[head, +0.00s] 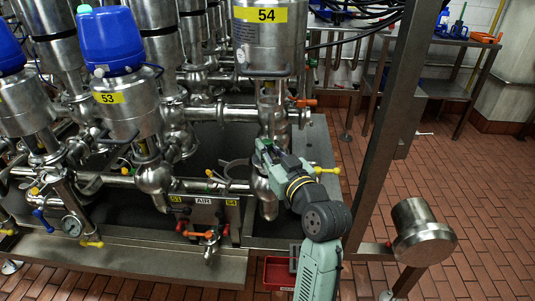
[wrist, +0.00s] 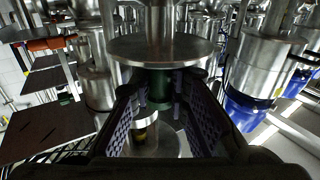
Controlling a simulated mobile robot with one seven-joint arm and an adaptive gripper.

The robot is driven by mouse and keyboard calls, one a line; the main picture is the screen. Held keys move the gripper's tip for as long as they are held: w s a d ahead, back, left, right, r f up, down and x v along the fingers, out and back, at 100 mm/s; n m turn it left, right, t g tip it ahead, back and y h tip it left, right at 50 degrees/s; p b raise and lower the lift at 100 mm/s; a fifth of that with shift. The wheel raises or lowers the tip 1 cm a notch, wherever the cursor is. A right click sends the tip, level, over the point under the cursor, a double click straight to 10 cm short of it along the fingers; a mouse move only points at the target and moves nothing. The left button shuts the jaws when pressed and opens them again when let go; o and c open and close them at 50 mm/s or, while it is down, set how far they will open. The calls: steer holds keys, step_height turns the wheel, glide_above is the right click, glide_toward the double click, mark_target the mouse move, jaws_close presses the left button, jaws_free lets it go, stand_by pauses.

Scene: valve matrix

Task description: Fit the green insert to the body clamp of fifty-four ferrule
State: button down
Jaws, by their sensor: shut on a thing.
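My gripper (head: 268,155) reaches in at the valve column under the yellow 54 label (head: 267,15). In the wrist view its two purple pad fingers (wrist: 163,100) are shut on the dark green insert (wrist: 158,84). A round steel flange (wrist: 155,48) lies just above the insert in that view, and another steel round part (wrist: 160,147) shows below it. I cannot tell whether the insert touches either one. In the head view an open clamp ring (head: 236,169) stands just left of my gripper, and the insert is not clearly visible there. The steel pipe body (head: 262,188) is below my gripper.
Valve 53 (head: 125,105) with its blue cap stands to the left. A yellow-handled cock (head: 326,171) sticks out right of my wrist. A steel post (head: 392,90) rises at the right. A red bin (head: 279,273) is below, and the tiled floor at right is mostly clear.

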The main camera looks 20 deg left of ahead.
steer(key=shift+w+a, duration=1)
steer(key=shift+w, duration=2.4)
steer(key=shift+f+b, duration=2.95)
steer(key=shift+f, duration=0.15)
steer(key=c, duration=1.7)
jaws_free()
steer(key=shift+o, duration=1.2)
steer(key=shift+f, duration=0.1)
steer(key=shift+f, duration=0.15)
steer(key=shift+d, duration=0.1)
